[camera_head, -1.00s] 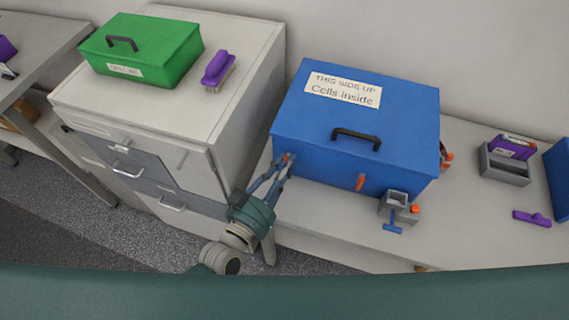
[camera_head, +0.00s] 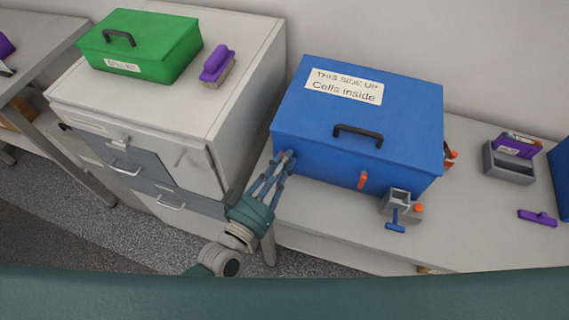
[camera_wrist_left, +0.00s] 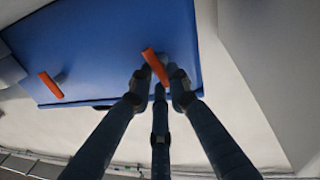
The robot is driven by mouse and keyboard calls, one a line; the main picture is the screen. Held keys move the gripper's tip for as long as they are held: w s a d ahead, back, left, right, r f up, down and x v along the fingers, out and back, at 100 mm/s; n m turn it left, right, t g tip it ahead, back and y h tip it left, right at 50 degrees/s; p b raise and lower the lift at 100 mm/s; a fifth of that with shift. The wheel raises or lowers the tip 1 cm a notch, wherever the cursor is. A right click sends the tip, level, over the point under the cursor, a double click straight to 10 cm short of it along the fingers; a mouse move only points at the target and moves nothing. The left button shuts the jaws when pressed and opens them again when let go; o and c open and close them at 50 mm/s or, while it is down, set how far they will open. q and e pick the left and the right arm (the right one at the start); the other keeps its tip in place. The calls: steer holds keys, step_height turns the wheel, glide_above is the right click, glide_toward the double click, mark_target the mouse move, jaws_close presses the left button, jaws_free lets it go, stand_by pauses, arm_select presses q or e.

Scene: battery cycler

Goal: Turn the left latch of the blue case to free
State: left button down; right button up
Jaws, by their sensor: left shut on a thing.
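The blue case (camera_head: 330,150) stands on the bench, lid down, with a black handle and a white label on top. Its left latch is hidden by my fingers in the head view. It shows in the wrist view as an orange bar, the left latch (camera_wrist_left: 154,65), slanted between the fingertips. My left gripper (camera_head: 287,158) is shut on it, and its three fingers close in around the bar in the wrist view (camera_wrist_left: 158,84). The other orange latch (camera_head: 362,180) is on the same front face, farther right, and untouched. My right gripper is not in view.
A grey cabinet (camera_head: 240,110) stands close left of my gripper, with a green case (camera_head: 150,55) and a purple brush (camera_head: 216,64) on it. A grey holder (camera_head: 400,203) with a blue-handled part stands before the case. A grey bin (camera_head: 510,165) is at right.

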arm_select(q)
steer(key=n+t+b, duration=0.1)
steer(key=n+b, duration=0.1)
steer(key=n, duration=0.2)
steer(key=n+y+b, duration=0.1)
steer(key=n, duration=0.3)
steer(key=a+f+n+t+b, duration=0.1)
steer(key=n+b, duration=0.1)
steer(key=n, duration=0.2)
steer(key=shift+w+t+y+b, duration=0.15)
steer(key=shift+t+y+b, duration=0.15)
steer(key=shift+y, duration=0.1)
steer(key=shift+a+f+n+y+b, duration=0.1)
steer(key=shift+n+y+b, duration=0.5)
steer(key=shift+n, duration=1.8)
steer(key=c, duration=1.6)
jaws_free()
steer(key=shift+c, duration=0.2)
steer(key=v, duration=1.2)
steer(key=shift+f, duration=0.3)
